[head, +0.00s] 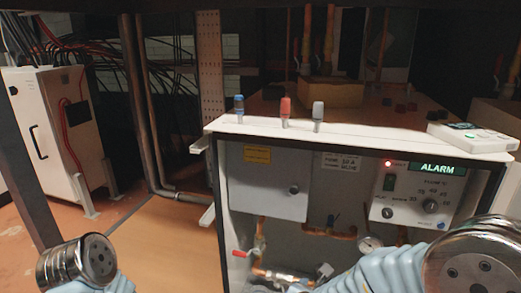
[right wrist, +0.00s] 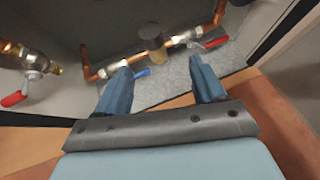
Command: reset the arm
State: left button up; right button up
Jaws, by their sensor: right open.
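My right gripper (right wrist: 160,78) is open and empty in the right wrist view. Its two blue fingers point into the lower part of the heat pump cabinet. A blue valve handle (right wrist: 147,71) shows beside the left finger, and a red-handled valve (right wrist: 217,42) lies beyond the right finger. I cannot tell whether the fingers touch anything. In the head view only links of my arms show at the lower left and lower right; both grippers are out of that view.
The open-fronted cabinet (head: 211,188) has a control panel (head: 398,190) with a red light and an "ALARM" display (head: 436,169). Blue (head: 239,108), red (head: 285,107) and grey (head: 318,115) pieces stand on its top. Another red valve handle (right wrist: 14,99) is at left.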

jog(key=s+a+f+m+g+y, duration=0.1)
jog(key=s+f+m+g+y, duration=0.2)
jog(key=s+f+m+g, duration=0.55)
jog(key=s+f+m+g+y, duration=0.3)
jog(key=s+f+m, duration=0.2)
jog(key=s+f, duration=0.5)
jog(key=w+a+f+m+t+y, duration=0.1)
jog(key=w+f+m+t+y, duration=0.2)
jog(key=f+m, duration=0.95)
pick_arm(q)
notch_tip(320, 180, up, 15)
jog(key=p, duration=1.5)
jog(key=shift+s+d, duration=0.25)
jog(key=shift+d, duration=0.05)
pick_arm(e)
notch_tip(320, 180, up, 18)
jog(key=m, duration=0.5)
jog(key=shift+w+y, duration=0.2)
jog(key=shift+y, duration=0.2)
pick_arm(q)
jog(key=shift+f, duration=0.1)
pick_arm(e)
jog(key=shift+g, duration=0.25)
jog(key=shift+c, duration=0.2)
